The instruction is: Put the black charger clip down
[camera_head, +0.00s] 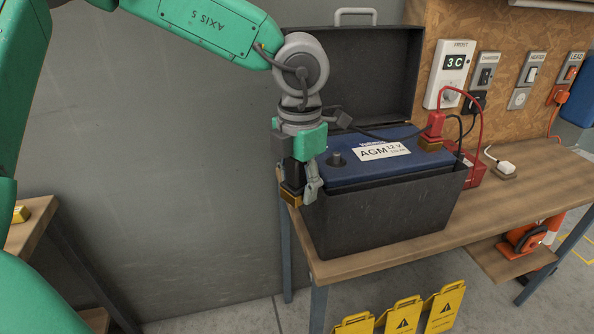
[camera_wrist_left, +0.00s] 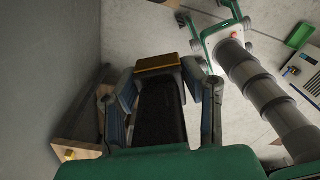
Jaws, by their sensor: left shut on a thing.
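My left gripper (camera_head: 302,193) is shut on the black charger clip (camera_head: 292,174). The clip hangs downward with its brass jaw at the bottom, beside the left front corner of the black battery box. In the left wrist view, the black clip (camera_wrist_left: 160,112) lies between the two fingers of the left gripper (camera_wrist_left: 159,76), with the brass end outward. I cannot tell whether the clip touches the box or bench. The blue AGM 12 V battery (camera_head: 345,172) sits in the open box (camera_head: 390,217). A red clip (camera_head: 437,124) is at its right rear. My right gripper is not in view.
The box stands on a wooden bench (camera_head: 530,187), with its lid (camera_head: 365,75) raised behind. A white plug (camera_head: 506,167) lies to the right. Wall switches and a 3 C panel (camera_head: 455,72) are behind. Yellow signs (camera_head: 402,315) stand below the bench.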

